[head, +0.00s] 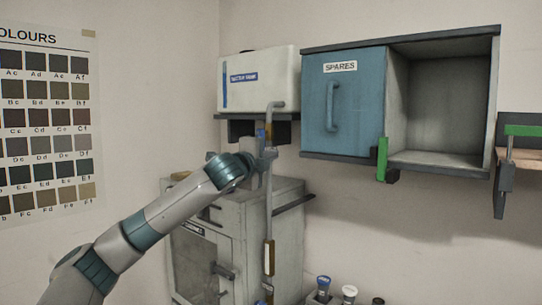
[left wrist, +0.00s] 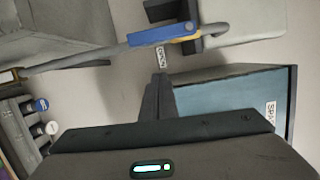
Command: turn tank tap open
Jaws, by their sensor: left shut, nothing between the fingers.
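The white tank (head: 270,82) stands on a dark wall bracket at the upper middle of the head view. A grey pipe (head: 268,200) comes out of it and runs down. The tap's blue lever (left wrist: 165,35) lies roughly along the pipe in the left wrist view; in the head view only a small part shows by my gripper. My left gripper (head: 264,152) is near the pipe just below the tank. Its fingers (left wrist: 158,98) are shut and empty, with a visible gap to the blue lever. My right gripper is not in view.
A grey cabinet (head: 240,240) stands below the tank. The wall box with a blue SPARES door (head: 343,110) is to the right, its right half open, with a green handle (head: 382,158) under it. Bottles (head: 349,292) stand at the bottom. A shelf (head: 525,155) is far right.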

